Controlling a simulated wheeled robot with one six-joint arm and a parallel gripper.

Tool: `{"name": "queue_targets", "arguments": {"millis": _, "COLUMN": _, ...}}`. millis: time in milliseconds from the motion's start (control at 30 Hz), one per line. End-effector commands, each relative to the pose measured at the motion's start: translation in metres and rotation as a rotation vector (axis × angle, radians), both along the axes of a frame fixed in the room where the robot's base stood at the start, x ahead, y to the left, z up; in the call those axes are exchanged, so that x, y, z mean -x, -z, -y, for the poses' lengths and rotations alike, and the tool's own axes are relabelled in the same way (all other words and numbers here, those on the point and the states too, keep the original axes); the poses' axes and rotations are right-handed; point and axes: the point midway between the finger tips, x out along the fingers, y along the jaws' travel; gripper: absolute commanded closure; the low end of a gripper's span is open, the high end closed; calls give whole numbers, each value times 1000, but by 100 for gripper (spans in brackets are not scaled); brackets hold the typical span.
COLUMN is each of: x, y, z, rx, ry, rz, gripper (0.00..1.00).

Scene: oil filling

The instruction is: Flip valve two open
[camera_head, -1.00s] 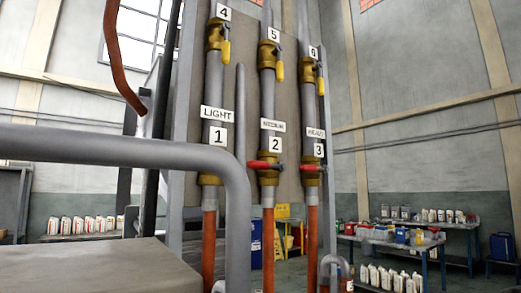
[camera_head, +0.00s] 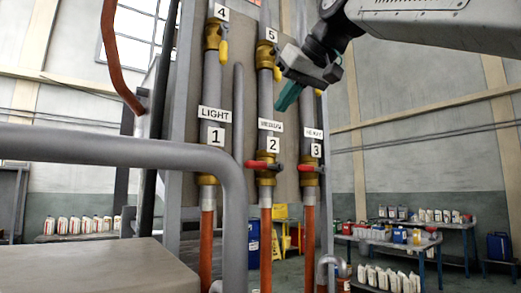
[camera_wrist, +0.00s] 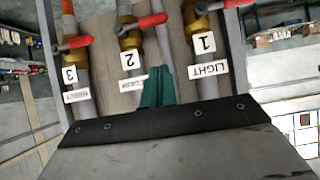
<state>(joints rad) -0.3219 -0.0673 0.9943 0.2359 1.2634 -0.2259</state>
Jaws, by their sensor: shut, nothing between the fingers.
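Valve two (camera_head: 265,167) is a brass body on the middle pipe below the "2" label (camera_head: 273,145). Its red handle (camera_head: 256,164) lies crosswise to the pipe, pointing left in the head view. In the wrist view, upside down, valve two (camera_wrist: 130,38) shows with its red handle (camera_wrist: 152,21) reaching right. My gripper (camera_head: 287,97) has teal fingers closed together with nothing between them. It is above and in front of the middle pipe, over the "MEDIUM" label, apart from the handle. The fingers also show in the wrist view (camera_wrist: 158,88).
Valve three (camera_head: 308,169) with a red handle is right of valve two. Valve one (camera_head: 207,179) is on the left pipe. Upper valves with yellow handles (camera_head: 223,50) sit above. A thick grey pipe (camera_head: 120,149) bends down in front at left.

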Motion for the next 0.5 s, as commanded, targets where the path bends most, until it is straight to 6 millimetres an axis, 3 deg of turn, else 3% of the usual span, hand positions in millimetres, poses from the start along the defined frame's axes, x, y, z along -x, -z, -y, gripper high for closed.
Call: {"name": "queue_targets", "arguments": {"millis": 500, "x": -8, "y": 5, "z": -6, "rx": -1, "ry": -2, "rz": 3, "gripper": 100}}
